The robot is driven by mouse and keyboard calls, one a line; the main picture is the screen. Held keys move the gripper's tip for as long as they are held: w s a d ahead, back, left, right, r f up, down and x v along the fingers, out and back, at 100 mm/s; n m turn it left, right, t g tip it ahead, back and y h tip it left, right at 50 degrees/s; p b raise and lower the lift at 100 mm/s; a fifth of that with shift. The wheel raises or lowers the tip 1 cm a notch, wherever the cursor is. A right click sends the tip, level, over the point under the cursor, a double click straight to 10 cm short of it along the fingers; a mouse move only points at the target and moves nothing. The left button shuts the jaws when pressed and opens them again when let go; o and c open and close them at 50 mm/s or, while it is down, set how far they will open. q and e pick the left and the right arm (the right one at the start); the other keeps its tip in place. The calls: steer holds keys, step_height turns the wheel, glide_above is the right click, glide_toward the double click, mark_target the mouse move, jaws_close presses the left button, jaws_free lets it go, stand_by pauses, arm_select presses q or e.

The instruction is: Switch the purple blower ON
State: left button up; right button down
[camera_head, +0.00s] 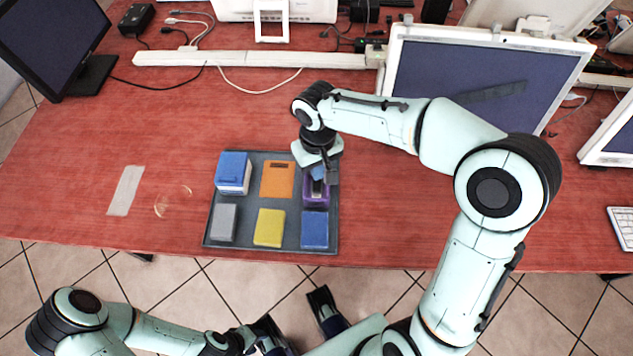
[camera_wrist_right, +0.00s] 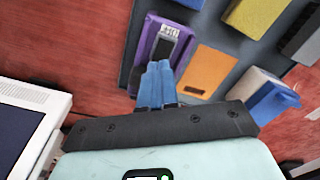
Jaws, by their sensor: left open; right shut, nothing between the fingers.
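The purple blower (camera_head: 311,203) sits in the back right spot of the dark grey tray (camera_head: 247,206). In the right wrist view the purple blower (camera_wrist_right: 147,46) shows a grey face with a pale part at its far end. My right gripper (camera_head: 318,174) points down over the blower and partly hides it. Its blue fingers (camera_wrist_right: 157,66) are shut and empty, with their tips in front of the grey face. I cannot tell if they touch it. My left gripper (camera_head: 297,320) is open and empty, low in front of the table.
The tray also holds an orange block (camera_head: 277,180) with a dark slot, a blue-and-white box (camera_head: 233,172), a grey block (camera_head: 223,222), a yellow block (camera_head: 269,227) and a blue block (camera_head: 314,229). A monitor (camera_head: 480,75) stands behind my right arm. Table left of the tray is mostly clear.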

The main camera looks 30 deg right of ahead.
steer(key=shift+f+b, duration=0.65)
steer(key=shift+f, duration=0.3)
stand_by(0.7)
steer(key=shift+r, duration=0.15)
steer(key=shift+r+p, duration=2.95)
steer(key=shift+r, duration=0.45)
steer(key=shift+r, duration=0.1)
